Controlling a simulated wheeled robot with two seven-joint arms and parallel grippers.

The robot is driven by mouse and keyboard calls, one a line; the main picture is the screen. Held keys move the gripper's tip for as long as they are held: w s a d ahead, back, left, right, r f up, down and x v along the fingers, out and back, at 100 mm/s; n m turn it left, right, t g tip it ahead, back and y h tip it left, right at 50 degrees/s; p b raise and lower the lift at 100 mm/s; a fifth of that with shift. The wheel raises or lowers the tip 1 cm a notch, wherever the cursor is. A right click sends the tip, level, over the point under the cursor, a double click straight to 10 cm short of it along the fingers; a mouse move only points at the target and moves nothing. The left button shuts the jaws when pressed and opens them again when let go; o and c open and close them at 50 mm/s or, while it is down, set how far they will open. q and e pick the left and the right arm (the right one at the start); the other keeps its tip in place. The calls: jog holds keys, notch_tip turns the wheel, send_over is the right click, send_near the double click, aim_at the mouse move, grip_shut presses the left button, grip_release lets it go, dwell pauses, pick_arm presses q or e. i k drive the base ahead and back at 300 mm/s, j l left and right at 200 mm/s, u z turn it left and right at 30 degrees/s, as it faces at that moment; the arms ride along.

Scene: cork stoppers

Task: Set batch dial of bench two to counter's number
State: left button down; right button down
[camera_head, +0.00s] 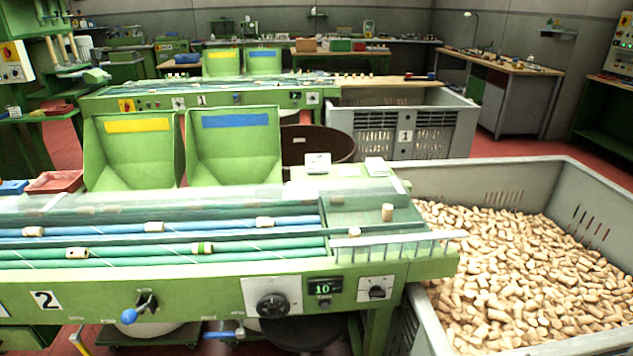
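Bench two, a green machine bench (180,285) with a "2" plate (46,300), fills the front. On its front panel a round black dial (272,305) sits on a pale square plate; its scale marks and pointer are too small to read. Right of it a dark counter (324,289) shows "10" in green digits, with a small round black button below. Further right a smaller black knob (377,292) sits on another pale plate. I cannot tell from labels which knob is the batch dial. Neither of my grippers is in view.
A blue-handled lever (140,306) sticks out left of the dial. A large grey crate (440,180) full of corks stands right of the bench. Corks lie along the bench's rollers. Bench one (240,97) is behind, with green hoppers (232,150) between.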

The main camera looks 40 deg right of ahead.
aim_at(376, 291)
jog(key=z, duration=0.4)
jog(key=l+z, duration=0.1)
jog(key=z, duration=0.75)
jog(key=i+z, duration=0.1)
jog(key=z, duration=0.3)
jog(key=j+z, duration=0.15)
jog(key=j, duration=0.95)
